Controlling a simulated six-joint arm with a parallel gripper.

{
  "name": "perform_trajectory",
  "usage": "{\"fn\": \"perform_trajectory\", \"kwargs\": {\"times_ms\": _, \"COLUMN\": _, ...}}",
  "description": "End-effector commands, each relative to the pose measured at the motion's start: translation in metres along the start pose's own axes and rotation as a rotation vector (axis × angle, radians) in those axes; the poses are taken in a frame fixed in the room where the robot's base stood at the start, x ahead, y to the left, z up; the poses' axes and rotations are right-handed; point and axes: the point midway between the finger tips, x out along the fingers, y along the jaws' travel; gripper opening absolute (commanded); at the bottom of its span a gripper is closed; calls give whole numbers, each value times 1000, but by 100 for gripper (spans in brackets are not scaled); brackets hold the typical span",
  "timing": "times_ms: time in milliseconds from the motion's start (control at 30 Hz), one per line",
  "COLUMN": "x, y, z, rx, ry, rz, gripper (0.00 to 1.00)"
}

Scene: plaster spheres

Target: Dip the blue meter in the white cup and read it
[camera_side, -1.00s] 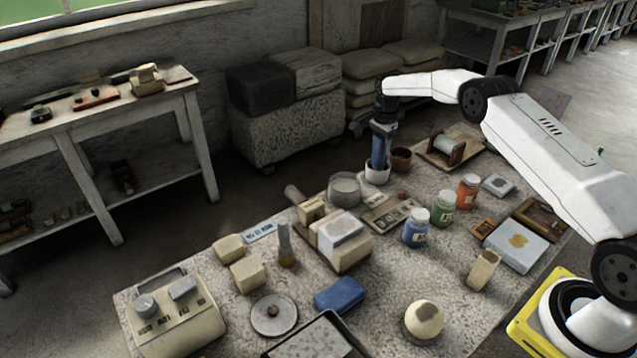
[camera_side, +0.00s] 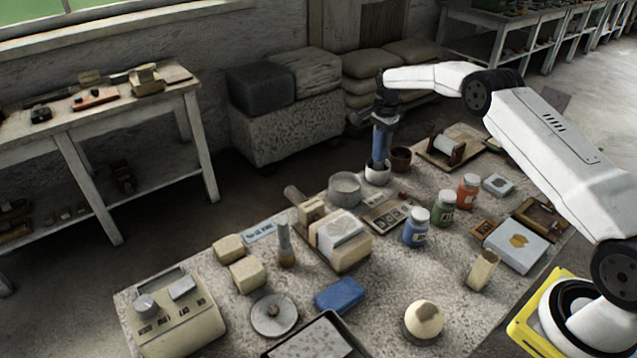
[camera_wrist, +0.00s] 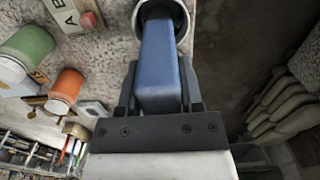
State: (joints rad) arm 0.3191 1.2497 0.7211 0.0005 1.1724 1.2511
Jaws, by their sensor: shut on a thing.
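My gripper (camera_side: 385,120) is shut on the blue meter (camera_side: 380,143) and holds it upright, pointing down. The meter's dark lower end is at the mouth of the white cup (camera_side: 377,175), near the far edge of the table. How far the tip sits inside the cup is hidden by the rim. In the wrist view, the blue meter (camera_wrist: 158,65) lies between the fingers of my gripper (camera_wrist: 158,98). Its far end overlaps the opening of the white cup (camera_wrist: 183,22). No readout on the meter can be made out.
A brown pot (camera_side: 401,158) stands just right of the cup. A grey round dish (camera_side: 345,187) is to its left. Blue (camera_side: 416,228), green (camera_side: 443,209) and orange (camera_side: 467,192) jars stand nearer the front. The table (camera_side: 385,290) has bare patches in the front middle.

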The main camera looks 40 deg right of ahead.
Motion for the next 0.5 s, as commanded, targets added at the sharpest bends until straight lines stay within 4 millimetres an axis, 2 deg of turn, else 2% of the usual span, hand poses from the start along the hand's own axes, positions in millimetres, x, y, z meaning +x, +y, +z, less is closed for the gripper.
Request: {"fn": "perform_trajectory", "kwargs": {"times_ms": 500, "x": -31, "y": -1, "z": 0, "rx": 0, "ry": 1, "rz": -3, "gripper": 0}}
